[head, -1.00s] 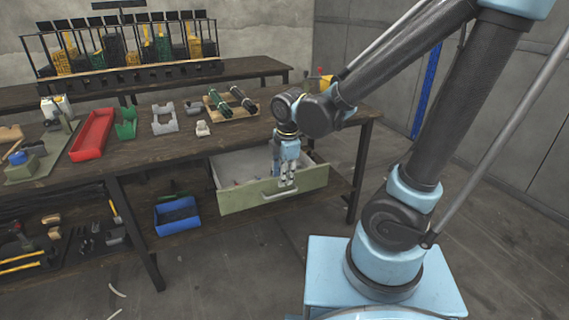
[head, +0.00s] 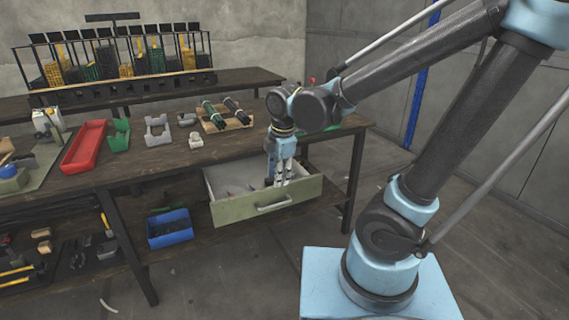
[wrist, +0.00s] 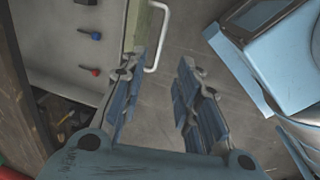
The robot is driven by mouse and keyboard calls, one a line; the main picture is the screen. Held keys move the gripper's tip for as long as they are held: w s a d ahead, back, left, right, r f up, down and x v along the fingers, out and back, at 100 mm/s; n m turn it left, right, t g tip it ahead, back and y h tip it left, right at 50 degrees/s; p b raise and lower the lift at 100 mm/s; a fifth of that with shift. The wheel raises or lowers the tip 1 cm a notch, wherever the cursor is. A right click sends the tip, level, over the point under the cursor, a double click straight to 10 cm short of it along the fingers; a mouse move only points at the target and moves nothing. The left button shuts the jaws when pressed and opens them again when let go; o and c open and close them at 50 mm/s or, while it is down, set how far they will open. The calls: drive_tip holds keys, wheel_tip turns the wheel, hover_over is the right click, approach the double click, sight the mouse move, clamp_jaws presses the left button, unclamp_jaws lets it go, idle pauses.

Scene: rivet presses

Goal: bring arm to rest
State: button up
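My gripper (head: 283,180) hangs fingers down at the right part of the open drawer (head: 252,210) under the workbench. In the wrist view my gripper (wrist: 157,103) has its two blue-padded fingers spread apart, with only floor showing between them. It is open and empty. The drawer's green front edge and pale handle (wrist: 157,40) show just beyond the left finger in the wrist view. Small blue (wrist: 96,36) and red (wrist: 95,72) pieces lie on the drawer floor.
The workbench (head: 165,158) carries a red tray (head: 84,146), a green bin (head: 119,136), grey fixtures (head: 158,130) and a wooden holder with dark green cylinders (head: 222,118). A blue bin (head: 170,228) sits on the lower shelf.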

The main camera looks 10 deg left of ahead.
drive_tip(key=s+d+f+m, duration=0.1)
drive_tip(key=d+m, duration=1.1)
drive_tip(key=d, duration=0.2)
drive_tip(key=s+d+f+m+h, duration=0.1)
drive_tip(key=s+d+f+m, duration=0.1)
drive_tip(key=d+m, duration=1)
drive_tip(key=d, duration=0.2)
drive_tip(key=shift+s+d, duration=0.25)
drive_tip(key=shift+d, duration=0.1)
drive_tip(key=shift+w+f, duration=0.25)
drive_tip(key=shift+w, duration=0.2)
